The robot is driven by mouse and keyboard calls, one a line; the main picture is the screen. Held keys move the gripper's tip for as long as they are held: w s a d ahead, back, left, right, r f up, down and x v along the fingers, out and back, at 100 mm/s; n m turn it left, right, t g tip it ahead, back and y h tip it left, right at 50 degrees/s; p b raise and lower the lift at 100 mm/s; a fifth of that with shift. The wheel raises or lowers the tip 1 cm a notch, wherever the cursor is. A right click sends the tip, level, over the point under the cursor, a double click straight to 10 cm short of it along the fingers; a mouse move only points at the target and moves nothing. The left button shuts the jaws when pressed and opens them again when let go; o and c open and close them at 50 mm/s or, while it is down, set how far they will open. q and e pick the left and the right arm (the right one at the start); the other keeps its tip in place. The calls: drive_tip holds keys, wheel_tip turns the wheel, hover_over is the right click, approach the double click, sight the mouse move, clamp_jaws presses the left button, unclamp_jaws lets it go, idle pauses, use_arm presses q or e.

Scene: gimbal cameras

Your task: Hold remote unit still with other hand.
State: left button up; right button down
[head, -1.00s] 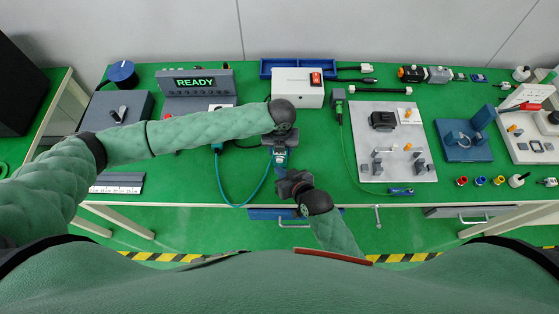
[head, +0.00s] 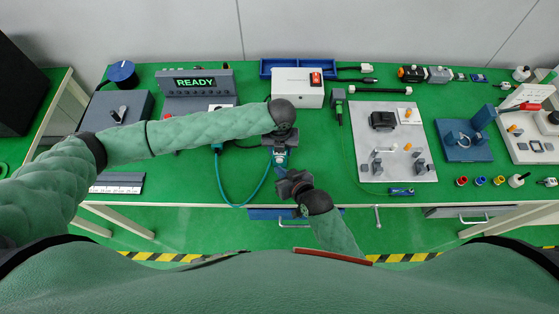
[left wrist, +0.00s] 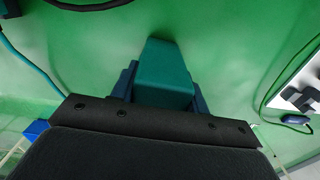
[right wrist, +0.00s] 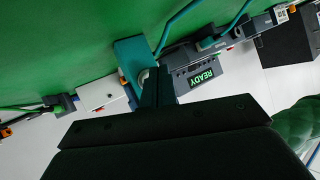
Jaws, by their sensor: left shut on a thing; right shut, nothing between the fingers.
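The remote unit, a teal box (left wrist: 165,75), is between the dark fingers of my left gripper (left wrist: 160,88), which is shut on it. In the head view it shows as a small teal patch (head: 280,158) near the front edge of the bench, mostly hidden by my left gripper (head: 280,148). My right gripper (head: 284,182) is shut and empty, just in front of the unit. In the right wrist view the shut fingers (right wrist: 157,85) overlap the teal unit (right wrist: 130,52); I cannot tell whether they touch it.
Behind stand a white box with a red switch (head: 297,88) and a unit reading READY (head: 196,82). A grey plate with fixtures (head: 395,145) lies to the right, with a small blue device (head: 401,192) at its front.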

drive_tip(key=shift+w, duration=0.2)
idle(0.5)
drive_tip(key=shift+w, duration=0.25)
drive_tip(key=shift+w, duration=0.4)
idle(0.7)
drive_tip(key=shift+s, duration=0.15)
idle(0.3)
drive_tip(key=shift+s, duration=0.7)
drive_tip(key=shift+s, duration=0.1)
drive_tip(key=shift+s+a, duration=0.1)
drive_tip(key=shift+s, duration=2.3)
